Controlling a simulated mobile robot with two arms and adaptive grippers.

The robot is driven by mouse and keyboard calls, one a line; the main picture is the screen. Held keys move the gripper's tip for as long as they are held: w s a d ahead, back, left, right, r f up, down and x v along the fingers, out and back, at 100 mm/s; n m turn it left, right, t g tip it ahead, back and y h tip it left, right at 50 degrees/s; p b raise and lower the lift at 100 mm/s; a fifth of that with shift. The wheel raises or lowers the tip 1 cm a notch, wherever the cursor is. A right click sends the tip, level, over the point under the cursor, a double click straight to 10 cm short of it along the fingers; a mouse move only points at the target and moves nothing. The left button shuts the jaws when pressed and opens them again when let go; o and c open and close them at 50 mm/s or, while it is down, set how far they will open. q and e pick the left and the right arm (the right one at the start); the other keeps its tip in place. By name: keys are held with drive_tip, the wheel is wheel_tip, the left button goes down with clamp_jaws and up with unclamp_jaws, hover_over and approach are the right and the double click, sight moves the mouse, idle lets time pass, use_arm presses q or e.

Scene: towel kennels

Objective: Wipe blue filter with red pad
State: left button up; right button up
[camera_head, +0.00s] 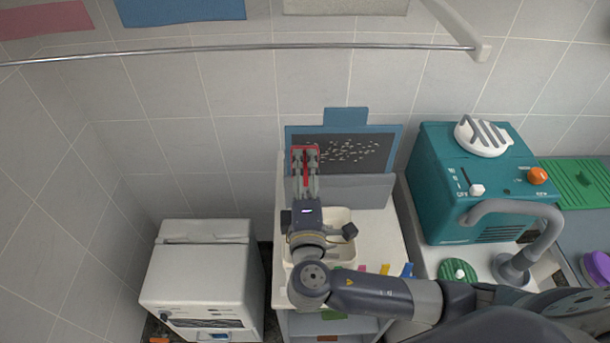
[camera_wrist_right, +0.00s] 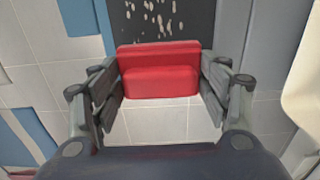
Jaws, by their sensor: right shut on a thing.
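The blue filter (camera_head: 355,150) stands upright against the tiled wall, with a blue frame, a top tab and a dark panel full of pale specks. Its dark panel also shows in the right wrist view (camera_wrist_right: 175,20). My right gripper (camera_head: 305,165) is shut on the red pad (camera_head: 304,150), which shows between the fingers in the right wrist view (camera_wrist_right: 160,70). The pad is in front of the left part of the dark panel. I cannot tell whether it touches the panel. The specks show to the right of the pad. My left gripper is out of view.
A cream bin (camera_head: 340,225) sits on the white counter (camera_head: 385,240) under my right forearm. A teal machine (camera_head: 440,180) stands right of the filter, with a grey tap (camera_head: 545,240) before it. A white appliance (camera_head: 200,270) stands lower left. A metal rail (camera_head: 230,48) crosses above.

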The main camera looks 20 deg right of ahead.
sight(380, 152)
drive_tip(key=shift+x, duration=1.35)
idle(0.4)
drive_tip(key=shift+d, duration=0.1)
drive_tip(key=shift+s+d, duration=0.3)
drive_tip(key=shift+d, duration=0.8)
drive_tip(key=shift+s+d, duration=0.25)
drive_tip(key=shift+d, duration=0.85)
drive_tip(key=shift+s+d, duration=0.3)
drive_tip(key=shift+d, duration=0.8)
drive_tip(key=shift+s+d, duration=0.45)
drive_tip(key=shift+d, duration=1.15)
drive_tip(key=shift+s+d, duration=0.5)
drive_tip(key=shift+d, duration=1.1)
drive_tip(key=shift+s+d, duration=0.45)
drive_tip(key=shift+d, duration=1.15)
drive_tip(key=shift+w+a, duration=0.6)
drive_tip(key=shift+a, duration=1.6)
drive_tip(key=shift+w+a, duration=0.65)
drive_tip(key=shift+a, duration=1.55)
drive_tip(key=shift+w+a, duration=0.6)
drive_tip(key=shift+a, duration=1.55)
drive_tip(key=shift+w+a, duration=0.25)
drive_tip(key=shift+a, duration=0.55)
drive_tip(key=shift+w+a, duration=0.2)
drive_tip(key=shift+a, duration=0.6)
drive_tip(key=shift+s, duration=0.1)
